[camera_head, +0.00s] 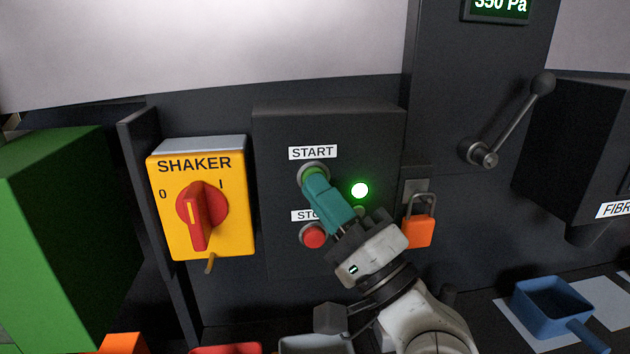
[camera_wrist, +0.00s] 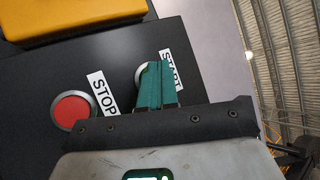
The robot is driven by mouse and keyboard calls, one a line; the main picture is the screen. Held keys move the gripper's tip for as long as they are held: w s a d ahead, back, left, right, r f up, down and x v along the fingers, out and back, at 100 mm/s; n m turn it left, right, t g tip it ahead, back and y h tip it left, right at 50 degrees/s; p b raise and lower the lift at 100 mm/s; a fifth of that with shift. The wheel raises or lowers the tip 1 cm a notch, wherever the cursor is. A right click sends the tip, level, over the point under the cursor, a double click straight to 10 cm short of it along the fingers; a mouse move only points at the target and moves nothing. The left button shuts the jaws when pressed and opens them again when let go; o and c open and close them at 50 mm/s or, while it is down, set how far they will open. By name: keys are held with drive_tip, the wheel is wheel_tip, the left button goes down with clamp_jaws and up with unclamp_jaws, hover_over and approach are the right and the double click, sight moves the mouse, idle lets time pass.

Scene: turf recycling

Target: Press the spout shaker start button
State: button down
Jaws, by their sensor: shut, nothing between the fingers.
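The start button (camera_head: 312,171) sits in a round metal ring under the START label (camera_head: 312,152) on a dark control box. My gripper (camera_head: 311,177) is shut with its teal fingertips at the button's face, covering most of it. In the wrist view the fingertips (camera_wrist: 158,68) overlap the start button's ring (camera_wrist: 139,74); whether the button is pushed in cannot be told. A green lamp (camera_head: 360,190) glows to the right of the button. The red stop button (camera_head: 313,236) is below, beside my gripper, and also shows in the wrist view (camera_wrist: 72,110).
A yellow SHAKER switch box (camera_head: 228,236) with a red rotary knob (camera_head: 201,206) is at the left. An orange padlock (camera_head: 419,231) hangs at the right, with a lever (camera_head: 515,115) above it. A blue scoop (camera_head: 552,298) lies lower right. A green box (camera_head: 60,230) stands far left.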

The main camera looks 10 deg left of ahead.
drive_tip(key=shift+s, duration=0.15)
drive_tip(key=shift+s+d, duration=0.25)
drive_tip(key=shift+s, duration=0.45)
drive_tip(key=s+p, duration=0.1)
drive_tip(key=s, duration=0.1)
drive_tip(key=s+d, duration=0.1)
drive_tip(key=s, duration=0.1)
drive_tip(key=shift+s+d+p, duration=0.2)
drive_tip(key=shift+s+p, duration=0.15)
drive_tip(key=shift+s, duration=0.05)
idle(0.7)
